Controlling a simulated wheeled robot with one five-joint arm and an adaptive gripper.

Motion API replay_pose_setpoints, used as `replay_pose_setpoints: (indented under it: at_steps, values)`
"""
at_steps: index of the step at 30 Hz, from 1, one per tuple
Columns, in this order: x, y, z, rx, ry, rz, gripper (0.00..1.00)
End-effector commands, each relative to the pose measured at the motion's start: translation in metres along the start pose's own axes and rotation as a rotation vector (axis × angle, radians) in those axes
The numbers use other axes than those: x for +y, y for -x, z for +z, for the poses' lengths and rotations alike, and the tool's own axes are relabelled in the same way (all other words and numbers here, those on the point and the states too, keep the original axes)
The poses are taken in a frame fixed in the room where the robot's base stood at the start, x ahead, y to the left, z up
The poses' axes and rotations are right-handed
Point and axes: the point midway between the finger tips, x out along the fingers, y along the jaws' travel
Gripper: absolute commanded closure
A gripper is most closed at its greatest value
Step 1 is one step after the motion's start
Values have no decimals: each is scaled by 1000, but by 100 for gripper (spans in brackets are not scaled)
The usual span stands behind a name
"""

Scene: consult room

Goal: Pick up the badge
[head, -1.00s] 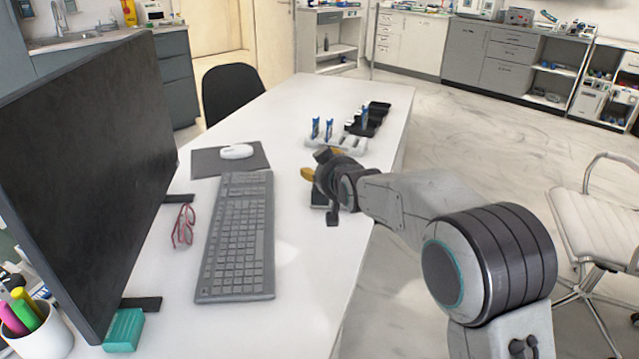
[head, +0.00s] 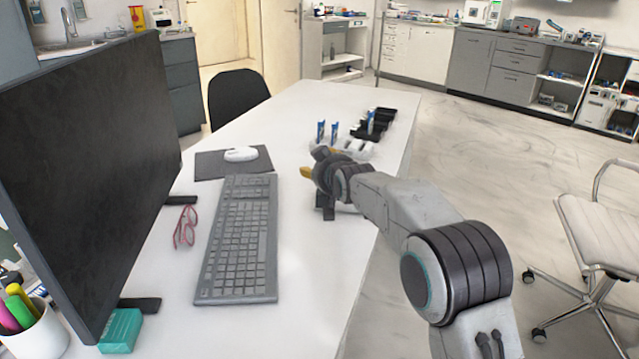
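I cannot make out the badge for certain in the head view. My gripper (head: 320,162) is over the right part of the white desk (head: 305,262), right of the keyboard. Its two yellow-tipped fingers look spread apart, with nothing seen between them. A small dark patch (head: 325,208) shows just below the gripper; I cannot tell whether it is part of my gripper or a thing on the desk. My gripper and arm hide part of the desk there.
A keyboard (head: 240,240), a mouse (head: 240,154) on a dark pad, red glasses (head: 185,227) and a large monitor (head: 100,170) are to the left. Upright blue items (head: 334,131) and black trays (head: 376,124) stand beyond my gripper. A white chair (head: 590,225) is on the right.

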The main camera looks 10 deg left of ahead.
Motion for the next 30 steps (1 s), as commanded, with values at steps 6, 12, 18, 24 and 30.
replay_pose_setpoints:
  at_steps: [6,12,18,24,30]
  values:
    - [0,0,0,0,0,0,49]
    - [0,0,0,1,0,0,67]
    - [0,0,-1,2,0,0,85]
    - [-1,1,-1,3,0,-1,94]
    - [-1,1,-2,3,0,-1,98]
